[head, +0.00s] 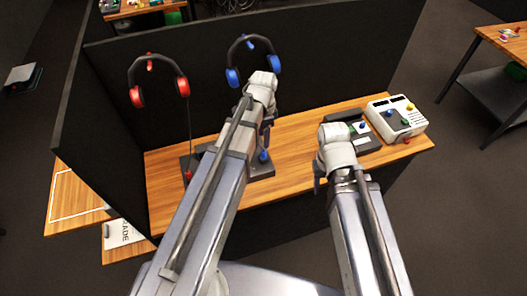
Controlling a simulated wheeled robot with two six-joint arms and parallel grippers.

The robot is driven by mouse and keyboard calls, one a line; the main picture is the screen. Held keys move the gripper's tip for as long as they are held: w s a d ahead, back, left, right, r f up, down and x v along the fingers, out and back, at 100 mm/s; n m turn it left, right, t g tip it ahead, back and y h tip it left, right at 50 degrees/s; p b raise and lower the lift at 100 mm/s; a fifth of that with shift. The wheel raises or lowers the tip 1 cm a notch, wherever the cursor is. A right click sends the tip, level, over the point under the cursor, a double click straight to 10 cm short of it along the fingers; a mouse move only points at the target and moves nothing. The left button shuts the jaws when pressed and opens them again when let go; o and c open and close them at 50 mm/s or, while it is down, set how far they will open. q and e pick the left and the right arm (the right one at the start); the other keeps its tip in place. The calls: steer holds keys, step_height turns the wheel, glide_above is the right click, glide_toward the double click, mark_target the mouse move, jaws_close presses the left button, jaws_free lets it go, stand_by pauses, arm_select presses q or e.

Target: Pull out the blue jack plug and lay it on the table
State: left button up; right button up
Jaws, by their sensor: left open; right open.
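The blue jack plug (264,156) stands at the right part of a dark flat base (262,171) on the wooden table. My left gripper (267,135) is open and hangs just above the blue plug. I cannot tell whether its fingers touch the plug or its cord. A red jack plug (188,175) stands at the left part of the same base. My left arm hides the middle of the base. My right gripper (318,184) is open and empty over the front part of the table, with its fingers partly hidden by its own wrist.
Blue headphones (277,64) and red headphones (137,97) hang on the dark partition. A white panel (398,108) with coloured knobs and a dark box (358,145) stand at the table's right. Bare wood (300,128) lies between the base and the box.

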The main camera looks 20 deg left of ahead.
mark_target(264, 150)
arm_select(q)
step_height(264, 150, down, 9)
steer(key=b, duration=0.9)
stand_by(0.9)
jaws_close()
steer(key=shift+r, duration=0.15)
stand_by(1.2)
steer(key=shift+r+p, duration=2.9)
steer(key=shift+p, duration=0.15)
